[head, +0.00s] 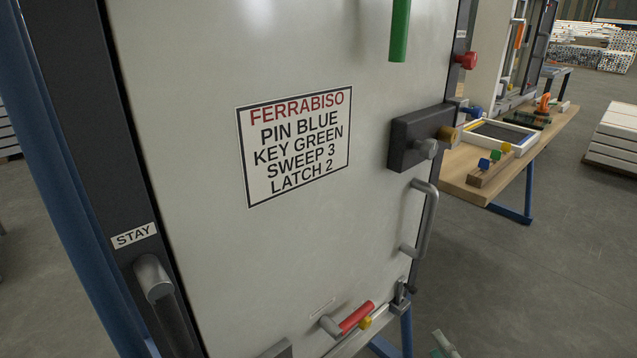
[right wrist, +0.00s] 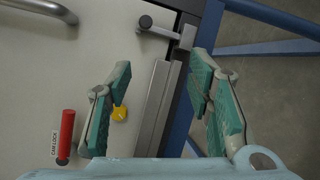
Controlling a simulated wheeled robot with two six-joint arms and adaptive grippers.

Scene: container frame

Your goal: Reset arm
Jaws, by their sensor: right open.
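My right gripper (right wrist: 162,82) is open and empty in the right wrist view, its teal-padded fingers spread in front of the door's lower edge. Part of it (head: 446,346) shows at the bottom edge of the head view, right of the door. The pale door panel (head: 200,60) bears a FERRABISO sign (head: 295,145). A red-handled lever (head: 357,316) sits low on the door; it shows in the wrist view (right wrist: 66,132) beside a CAM LOCK label. A yellow knob (head: 366,322) is near it and shows between the fingers (right wrist: 119,113). My left gripper is out of view.
A grey pull handle (head: 431,215) and a dark lock box (head: 405,143) stick out from the door. A STAY lever (head: 152,278) is on the left post. A wooden bench (head: 465,185) with trays and blocks stands at the right. The floor between is clear.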

